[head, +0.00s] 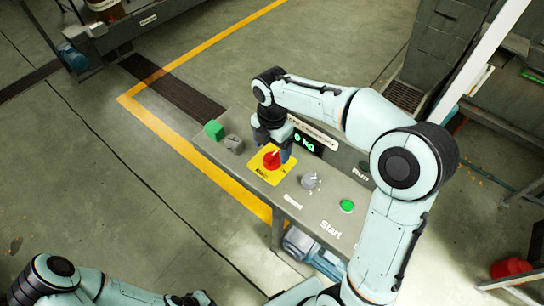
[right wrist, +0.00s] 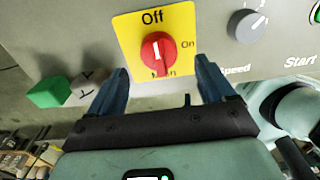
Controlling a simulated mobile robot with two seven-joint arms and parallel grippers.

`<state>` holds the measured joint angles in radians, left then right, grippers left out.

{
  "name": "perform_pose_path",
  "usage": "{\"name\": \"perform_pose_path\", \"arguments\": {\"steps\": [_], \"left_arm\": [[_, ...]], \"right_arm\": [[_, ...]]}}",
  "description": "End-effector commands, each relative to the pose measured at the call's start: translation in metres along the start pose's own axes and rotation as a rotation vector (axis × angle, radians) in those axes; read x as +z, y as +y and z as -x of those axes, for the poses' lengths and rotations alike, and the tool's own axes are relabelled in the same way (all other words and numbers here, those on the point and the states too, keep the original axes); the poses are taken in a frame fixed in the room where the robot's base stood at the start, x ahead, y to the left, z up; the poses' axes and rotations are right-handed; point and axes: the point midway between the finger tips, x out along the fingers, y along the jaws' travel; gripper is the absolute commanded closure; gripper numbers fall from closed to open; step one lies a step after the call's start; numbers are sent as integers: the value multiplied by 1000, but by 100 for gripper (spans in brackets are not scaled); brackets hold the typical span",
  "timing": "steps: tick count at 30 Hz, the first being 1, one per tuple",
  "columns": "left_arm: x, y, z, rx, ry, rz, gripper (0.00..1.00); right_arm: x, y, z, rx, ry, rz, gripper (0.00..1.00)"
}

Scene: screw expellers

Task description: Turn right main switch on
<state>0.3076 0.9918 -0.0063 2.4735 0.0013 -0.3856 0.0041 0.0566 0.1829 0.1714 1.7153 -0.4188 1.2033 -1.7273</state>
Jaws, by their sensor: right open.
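The main switch is a red rotary knob (right wrist: 157,52) on a yellow plate (right wrist: 126,30), marked Off at the top and On at the right. Its white mark stands upright, towards Off. In the head view the knob (head: 271,160) sits on the sloping grey panel (head: 325,208). My right gripper (right wrist: 160,78) is open and empty. Its two fingers are close to the knob, one on each side of the plate's lower part; I see no clear contact. The gripper also shows over the switch in the head view (head: 272,148). My left arm is at the bottom left, its gripper outside the picture.
A grey Speed knob (head: 309,181) and a green Start button (head: 347,206) lie right of the switch. A green block (head: 214,130) and a small grey part (head: 233,144) are at the panel's left end. A lit kg display (head: 304,143) stands behind. Open floor lies left.

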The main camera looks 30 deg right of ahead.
Motion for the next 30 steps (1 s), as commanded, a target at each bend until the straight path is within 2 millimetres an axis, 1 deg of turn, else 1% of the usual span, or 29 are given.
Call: {"name": "perform_pose_path", "arguments": {"steps": [1,3,6,9,13,20,21,23,24,25,26,30], "left_arm": [[2,-2,-3,-1,-3,1,100],[3,-3,-5,-1,-4,1,100],[4,-4,-6,-2,-6,1,100],[5,-4,-7,-2,-6,2,100],[5,-4,-8,-2,-6,2,100],[5,-4,-7,-2,-6,2,100],[5,-4,-7,-2,-6,2,100],[5,-4,-7,-2,-6,2,100],[5,-4,-7,-2,-6,2,100],[5,-4,-7,-2,-6,2,100],[5,-4,-7,-2,-6,2,100],[5,-4,-7,-2,-6,2,100]], "right_arm": [[0,-1,-13,-5,2,-1,18],[0,-1,-24,-4,1,-1,18],[0,0,-38,-3,0,0,18],[0,0,-46,-1,0,1,18],[0,0,-50,0,0,0,18],[0,0,-50,1,0,0,18],[0,0,-50,1,0,0,24],[0,0,-50,1,0,0,44],[0,0,-50,1,0,0,57],[0,0,-50,1,0,0,67],[0,0,-50,1,0,0,74],[0,0,-50,1,0,-1,74]]}}
